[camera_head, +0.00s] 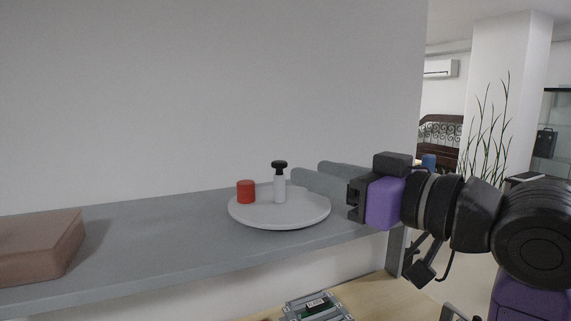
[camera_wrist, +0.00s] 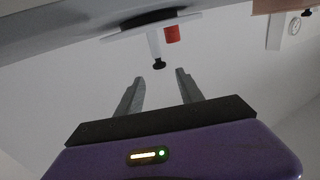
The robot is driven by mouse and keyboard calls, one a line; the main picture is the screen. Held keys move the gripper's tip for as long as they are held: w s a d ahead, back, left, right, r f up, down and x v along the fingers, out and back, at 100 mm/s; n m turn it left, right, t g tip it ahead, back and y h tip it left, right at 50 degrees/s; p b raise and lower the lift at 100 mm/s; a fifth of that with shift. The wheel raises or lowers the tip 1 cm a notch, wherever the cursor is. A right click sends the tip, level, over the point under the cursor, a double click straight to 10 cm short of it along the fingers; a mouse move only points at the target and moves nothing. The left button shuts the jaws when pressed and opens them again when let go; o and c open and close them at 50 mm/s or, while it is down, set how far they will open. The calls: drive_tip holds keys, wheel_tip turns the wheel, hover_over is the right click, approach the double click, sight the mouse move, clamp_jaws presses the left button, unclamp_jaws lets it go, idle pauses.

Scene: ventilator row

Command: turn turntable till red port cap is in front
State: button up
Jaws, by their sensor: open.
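A round light-grey turntable (camera_head: 300,215) sits on a grey shelf, and its edge also shows in the wrist view (camera_wrist: 134,29). The red port cap (camera_head: 246,191) stands on its left part, and it also shows in the wrist view (camera_wrist: 172,34). A white bottle with a black top (camera_head: 280,185) stands right of the cap, near the turntable's middle; in the wrist view the bottle (camera_wrist: 154,44) is beside the cap. My gripper (camera_head: 308,178) is at the turntable's right side, level with the bottle. In the wrist view its two fingers (camera_wrist: 158,88) are apart with nothing between them.
The grey shelf (camera_head: 150,240) runs along the wall. A brown box (camera_head: 40,246) stands at its left end, and the shelf between box and turntable is bare. A wooden surface (camera_head: 375,295) with a grey device (camera_head: 316,307) lies below.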

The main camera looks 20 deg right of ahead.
sight(285, 165)
drive_tip(key=p+x, duration=0.1)
drive_tip(key=x, duration=0.6)
drive_tip(key=shift+w+f, duration=0.1)
drive_tip(key=shift+w, duration=0.15)
clamp_jaws()
idle(1.1)
